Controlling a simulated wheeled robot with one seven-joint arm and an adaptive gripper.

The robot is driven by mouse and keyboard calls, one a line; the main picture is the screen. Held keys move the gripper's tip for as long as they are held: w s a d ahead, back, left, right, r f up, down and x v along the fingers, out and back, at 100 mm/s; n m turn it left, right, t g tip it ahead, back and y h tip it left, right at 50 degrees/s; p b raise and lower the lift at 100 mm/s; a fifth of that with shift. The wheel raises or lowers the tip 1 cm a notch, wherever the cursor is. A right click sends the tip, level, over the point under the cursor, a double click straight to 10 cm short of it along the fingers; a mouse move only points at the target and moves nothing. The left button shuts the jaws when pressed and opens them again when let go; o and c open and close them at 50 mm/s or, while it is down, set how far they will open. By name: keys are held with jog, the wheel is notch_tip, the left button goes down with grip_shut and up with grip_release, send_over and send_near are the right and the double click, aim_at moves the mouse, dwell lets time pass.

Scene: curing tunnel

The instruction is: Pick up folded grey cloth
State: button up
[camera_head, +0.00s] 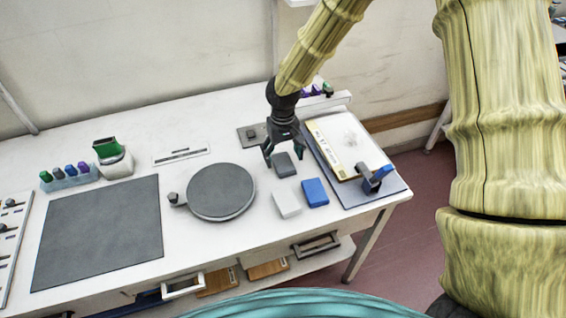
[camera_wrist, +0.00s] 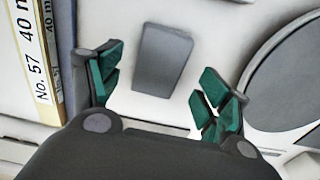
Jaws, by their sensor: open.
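The folded grey cloth (camera_head: 285,165) is a small dark grey block lying flat on the white table, right of the round grey disc. Its whole top shows in the wrist view (camera_wrist: 162,60). My gripper (camera_head: 284,150) is open and empty above the table, close to the cloth's far side in the head view. In the wrist view the green-padded fingertips (camera_wrist: 160,85) are spread apart, and the cloth lies between and beyond them. No contact with the cloth can be seen.
A white block (camera_head: 287,204) and a blue block (camera_head: 315,192) lie just in front of the cloth. The round grey disc (camera_head: 221,191) is to its left. A board with a yellow-edged pad (camera_head: 326,152) and a blue-handled clamp (camera_head: 376,178) is to its right.

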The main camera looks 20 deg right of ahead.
aim_at(283, 162)
jog(key=shift+f+p, duration=0.35)
jog(key=shift+f, duration=1.1)
jog(key=c, duration=1)
jog(key=shift+c, duration=0.2)
jog(key=shift+r, duration=0.1)
notch_tip(283, 162, up, 18)
jog(key=b, duration=0.3)
